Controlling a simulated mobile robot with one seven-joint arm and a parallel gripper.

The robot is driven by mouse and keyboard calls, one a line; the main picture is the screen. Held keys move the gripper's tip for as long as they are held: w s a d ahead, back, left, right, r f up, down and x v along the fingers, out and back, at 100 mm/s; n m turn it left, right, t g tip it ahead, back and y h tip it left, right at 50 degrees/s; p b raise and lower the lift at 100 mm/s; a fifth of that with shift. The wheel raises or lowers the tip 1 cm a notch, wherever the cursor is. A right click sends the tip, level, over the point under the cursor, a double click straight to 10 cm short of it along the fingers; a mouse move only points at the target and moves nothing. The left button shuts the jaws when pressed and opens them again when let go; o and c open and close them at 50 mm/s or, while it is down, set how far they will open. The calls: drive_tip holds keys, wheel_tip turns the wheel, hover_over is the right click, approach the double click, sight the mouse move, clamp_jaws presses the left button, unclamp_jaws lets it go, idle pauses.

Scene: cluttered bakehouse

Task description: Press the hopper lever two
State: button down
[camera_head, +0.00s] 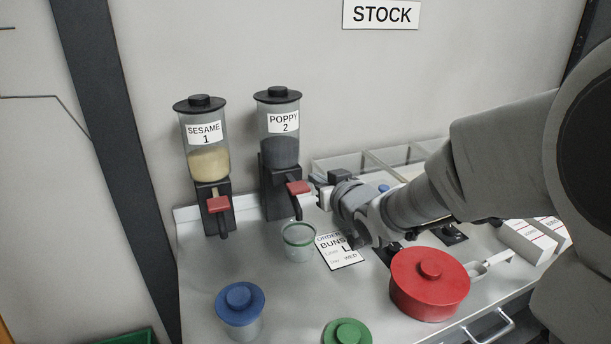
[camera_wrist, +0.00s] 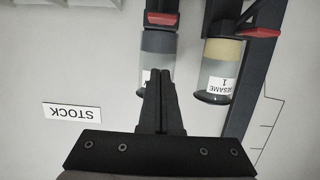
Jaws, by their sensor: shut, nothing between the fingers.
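Hopper two, labelled POPPY 2 (camera_head: 281,150), stands against the back wall with dark seed in it. Its red lever (camera_head: 298,187) juts out at the front, and it also shows at the top of the wrist view (camera_wrist: 162,19). My gripper (camera_head: 314,184) is just right of this lever in the head view; whether it touches cannot be told. In the wrist view my shut, empty fingers (camera_wrist: 158,75) point toward the hopper and overlap part of it. The SESAME 1 hopper (camera_head: 208,160) stands to the left, with its own red lever (camera_head: 219,204).
A green-rimmed glass jar (camera_head: 299,248) stands below hopper two, beside an order card (camera_head: 345,258). A red lidded pot (camera_head: 430,285), a blue-lidded jar (camera_head: 240,303) and a green lid (camera_head: 347,332) are nearer. Clear bins (camera_head: 375,160) stand behind my arm.

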approach(295, 182)
drive_tip(key=w+a+r, duration=0.2)
drive_tip(key=w+r, duration=0.2)
drive_tip(key=f, duration=0.4)
drive_tip(key=shift+w+f, duration=0.15)
drive_tip(key=shift+w, duration=0.15)
drive_tip(key=shift+f, duration=0.1)
drive_tip(key=shift+f+b, duration=0.4)
drive_tip(key=shift+b, duration=0.6)
wheel_tip(295, 182, down, 4)
drive_tip(key=t+y+b, duration=0.1)
drive_tip(key=t+b, duration=0.1)
drive_tip(key=b, duration=0.7)
drive_tip(key=t+b, duration=0.2)
drive_tip(key=b, duration=0.7)
drive_tip(key=shift+s+r+y, duration=0.15)
drive_tip(key=shift+y, duration=0.25)
